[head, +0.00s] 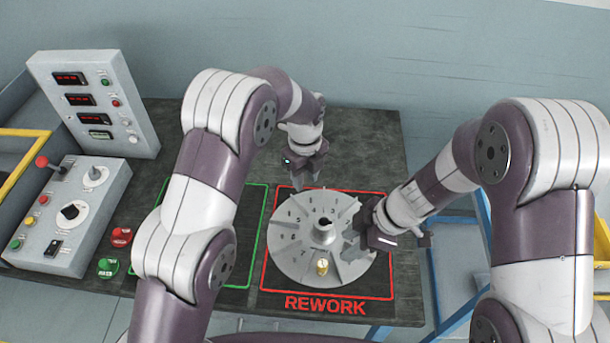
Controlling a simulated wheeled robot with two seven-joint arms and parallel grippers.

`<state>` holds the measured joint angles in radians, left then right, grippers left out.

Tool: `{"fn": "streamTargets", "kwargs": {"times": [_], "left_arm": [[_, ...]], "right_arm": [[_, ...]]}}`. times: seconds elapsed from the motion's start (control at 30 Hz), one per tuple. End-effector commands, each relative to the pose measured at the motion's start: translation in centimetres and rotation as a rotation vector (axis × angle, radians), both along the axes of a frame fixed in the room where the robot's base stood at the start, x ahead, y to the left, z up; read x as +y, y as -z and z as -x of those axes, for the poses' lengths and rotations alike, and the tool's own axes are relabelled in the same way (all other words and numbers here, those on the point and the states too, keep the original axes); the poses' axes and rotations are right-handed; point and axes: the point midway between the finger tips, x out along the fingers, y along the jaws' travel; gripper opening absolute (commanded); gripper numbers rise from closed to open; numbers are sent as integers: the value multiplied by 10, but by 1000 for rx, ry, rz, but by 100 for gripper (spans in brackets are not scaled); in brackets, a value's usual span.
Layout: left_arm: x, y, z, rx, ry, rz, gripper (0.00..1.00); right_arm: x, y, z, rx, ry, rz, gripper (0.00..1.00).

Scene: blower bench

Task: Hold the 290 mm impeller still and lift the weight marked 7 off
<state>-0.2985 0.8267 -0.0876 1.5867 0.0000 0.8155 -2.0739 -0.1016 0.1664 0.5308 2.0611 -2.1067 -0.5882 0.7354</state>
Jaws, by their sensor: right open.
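The grey impeller (290,262) lies flat in the red-outlined REWORK area, with numbers around its face and a raised hub (324,231) at its middle. A small brass weight (322,267) stands on its near part; its marking is too small to read. My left gripper (304,184) points down at the impeller's far rim; whether it touches is unclear, and its jaws are hard to make out. My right gripper (358,238) is open at the impeller's right side, beside the hub and apart from the brass weight. It hides part of the right rim.
The dark bench (365,140) is clear behind the impeller. A green-outlined area (240,270) lies to the left, partly hidden by my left arm. A control box (70,215), a display panel (95,100), and red (121,236) and green (108,267) buttons stand further left.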

Motion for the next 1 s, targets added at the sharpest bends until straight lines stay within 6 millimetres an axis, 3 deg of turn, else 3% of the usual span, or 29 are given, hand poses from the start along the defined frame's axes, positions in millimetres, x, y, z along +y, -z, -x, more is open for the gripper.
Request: {"fn": "streamTargets", "kwargs": {"times": [0.17, 0.4, 0.6, 1.0], "left_arm": [[1, 21, 1, 6, 40, -2, 34], [1, 80, 2, 4, 37, -2, 34], [1, 115, 1, 1, 36, 0, 34], [0, 127, 0, 0, 36, 0, 34]], "right_arm": [[0, 0, 0, 0, 0, 0, 43], [0, 0, 0, 0, 0, 0, 43], [0, 0, 0, 0, 0, 0, 43], [0, 0, 0, 0, 0, 0, 43]]}}
